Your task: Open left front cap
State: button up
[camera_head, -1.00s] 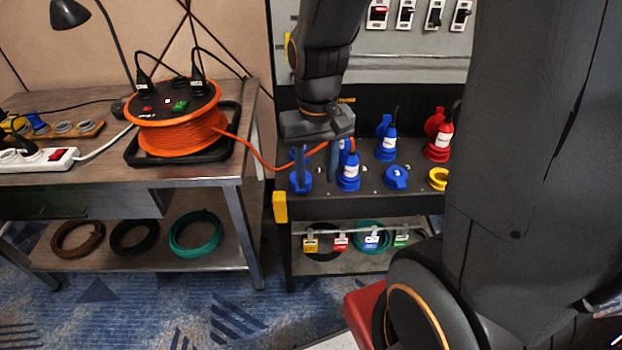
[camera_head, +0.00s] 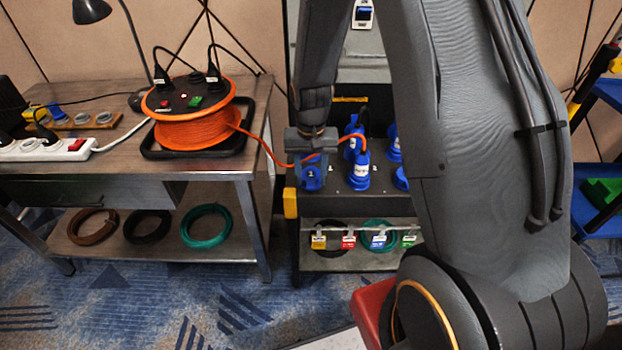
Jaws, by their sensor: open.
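The left front cap (camera_head: 311,181) is blue and marked with a "1". It sits at the front left corner of the dark socket panel, and I cannot tell whether its lid is fully shut. My gripper (camera_head: 312,168) is open and points down just over this cap, with its fingers at the cap's two sides. Its contact with the cap cannot be made out. A blue plug (camera_head: 359,176) with a white label stands in the socket right beside it.
An orange cable runs from the orange reel (camera_head: 196,128) on the left table to the panel, passing at my gripper. Another blue plug (camera_head: 354,129) stands behind. My arm hides the panel's right side. Several coloured tags (camera_head: 349,241) hang below.

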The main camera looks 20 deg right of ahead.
jog(key=shift+f, duration=0.9)
grip_shut()
jog(key=shift+a+r, duration=0.1)
